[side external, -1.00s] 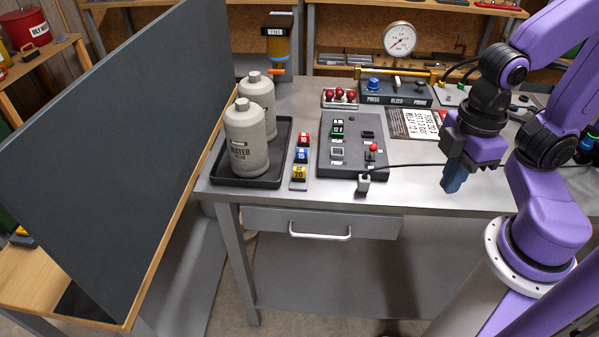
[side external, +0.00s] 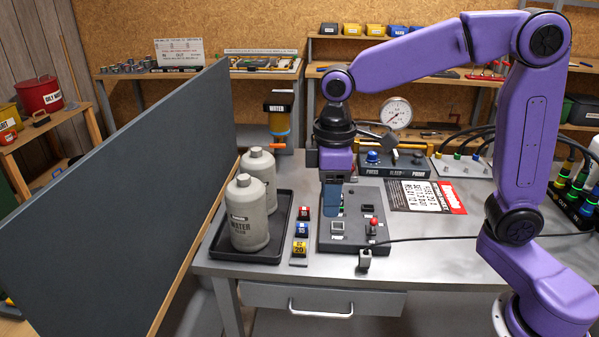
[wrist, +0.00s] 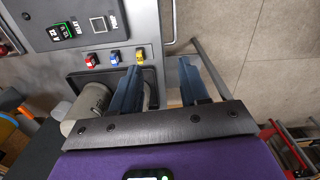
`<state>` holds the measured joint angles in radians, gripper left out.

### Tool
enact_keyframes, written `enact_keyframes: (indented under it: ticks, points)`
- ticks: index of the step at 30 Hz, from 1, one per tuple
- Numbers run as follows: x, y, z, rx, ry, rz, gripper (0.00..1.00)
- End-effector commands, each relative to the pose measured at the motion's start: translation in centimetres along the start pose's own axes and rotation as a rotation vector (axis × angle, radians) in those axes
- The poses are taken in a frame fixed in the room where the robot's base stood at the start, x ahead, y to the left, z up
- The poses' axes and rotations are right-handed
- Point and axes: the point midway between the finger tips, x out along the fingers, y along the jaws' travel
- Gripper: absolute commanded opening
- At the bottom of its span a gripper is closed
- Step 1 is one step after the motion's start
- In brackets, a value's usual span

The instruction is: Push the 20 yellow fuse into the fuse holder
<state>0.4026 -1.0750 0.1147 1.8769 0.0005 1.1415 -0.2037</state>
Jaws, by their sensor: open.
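The yellow 20 fuse (side external: 299,249) stands at the near end of a short fuse strip on the bench. In the wrist view the yellow fuse (wrist: 139,54) is just beyond the left fingertip. The dark control panel (side external: 375,240) lies to the right of the strip. It has a white-framed square socket (side external: 337,227), which also shows in the wrist view (wrist: 98,24); I cannot tell whether this is the fuse holder. My gripper (side external: 332,210) is above the panel's left part, hiding some of it. In the wrist view my gripper (wrist: 160,72) is open and empty.
The blue 15 fuse (side external: 301,229) and red 10 fuse (side external: 304,213) stand behind the yellow one. Left of them, two grey bottles (side external: 248,215) stand in a black tray (side external: 262,256). A red-topped switch (side external: 373,227) and cable plug (side external: 365,259) are right of the socket.

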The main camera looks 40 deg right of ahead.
Motion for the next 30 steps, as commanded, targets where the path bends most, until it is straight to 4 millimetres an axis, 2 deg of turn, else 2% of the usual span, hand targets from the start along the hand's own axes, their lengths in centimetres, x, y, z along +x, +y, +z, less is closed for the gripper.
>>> enact_keyframes:
  ticks: [3, 7, 12, 17, 20, 30]
  points:
    - [-0.3, 2.4, -2.6, 0.037, -0.004, 0.0, 0.45]
    - [-0.5, 4.4, -4.4, 0.067, -0.007, -0.001, 0.45]
    - [-0.6, 5.8, -5.4, 0.088, -0.009, -0.001, 0.45]
    - [0.0, 6.1, -5.6, 0.09, -0.01, -0.001, 0.45]
    - [1.1, 6.1, -5.5, 0.091, -0.012, -0.002, 0.45]
    - [6.8, 6.0, -5.4, 0.09, -0.013, -0.003, 0.45]
